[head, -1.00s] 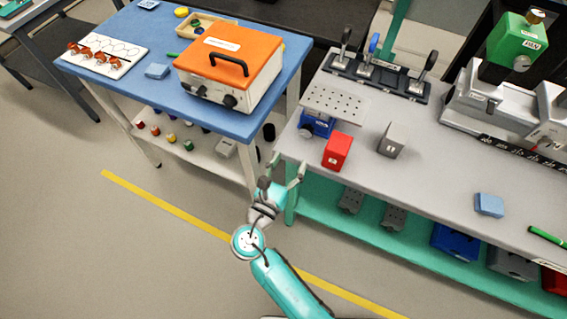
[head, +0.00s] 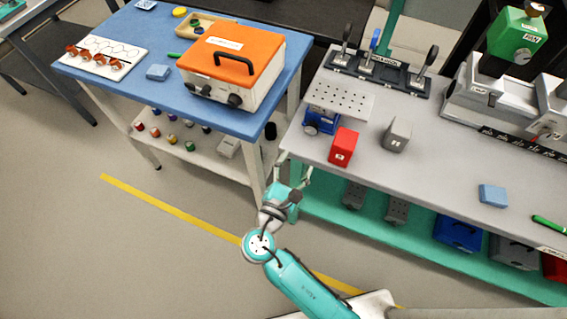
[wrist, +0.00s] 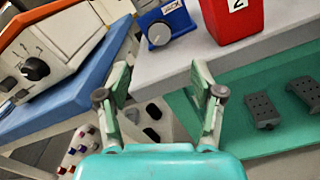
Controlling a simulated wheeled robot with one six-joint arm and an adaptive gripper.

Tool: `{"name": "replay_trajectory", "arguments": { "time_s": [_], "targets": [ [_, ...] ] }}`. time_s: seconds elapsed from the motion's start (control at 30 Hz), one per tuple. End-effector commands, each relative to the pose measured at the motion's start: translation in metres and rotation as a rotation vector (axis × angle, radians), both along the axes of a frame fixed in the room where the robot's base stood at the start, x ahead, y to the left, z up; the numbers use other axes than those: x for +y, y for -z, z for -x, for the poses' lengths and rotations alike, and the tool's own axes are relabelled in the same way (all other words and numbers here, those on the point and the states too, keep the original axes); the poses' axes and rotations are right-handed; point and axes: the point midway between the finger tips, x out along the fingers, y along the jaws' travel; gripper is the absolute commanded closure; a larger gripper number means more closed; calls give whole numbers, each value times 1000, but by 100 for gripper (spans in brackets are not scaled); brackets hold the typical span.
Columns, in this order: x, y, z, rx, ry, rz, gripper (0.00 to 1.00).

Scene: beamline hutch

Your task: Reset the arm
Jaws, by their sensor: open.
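My gripper (head: 294,174) is at the end of my teal arm, low in front of the gap between the blue table and the grey bench. In the wrist view, my gripper (wrist: 160,85) has its two fingers spread well apart with nothing between them. The fingertips are near the front edge of the grey bench (head: 420,185). A red block (head: 342,147) and a blue jack (head: 320,121) with a perforated plate stand on the bench beyond them. The red block (wrist: 232,18) and the jack (wrist: 164,24) also show in the wrist view.
The blue table (head: 140,88) carries an orange-lidded box (head: 232,66), a blue sponge and a white rack. A grey block (head: 396,135), another blue sponge (head: 492,195) and a clamp rack (head: 380,72) are on the bench. Open floor (head: 120,250) lies at left.

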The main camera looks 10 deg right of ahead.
Motion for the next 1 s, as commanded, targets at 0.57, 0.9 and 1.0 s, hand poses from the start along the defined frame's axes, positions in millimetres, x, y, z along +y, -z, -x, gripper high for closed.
{"name": "replay_trajectory", "arguments": {
  "time_s": [0.57, 0.9, 1.0],
  "targets": [
    [-2, 0, 0, -5, 3, -8, 33],
    [-36, 57, 32, 41, -99, -248, 33],
    [-50, 83, 57, 56, -141, -420, 33]
  ]
}}
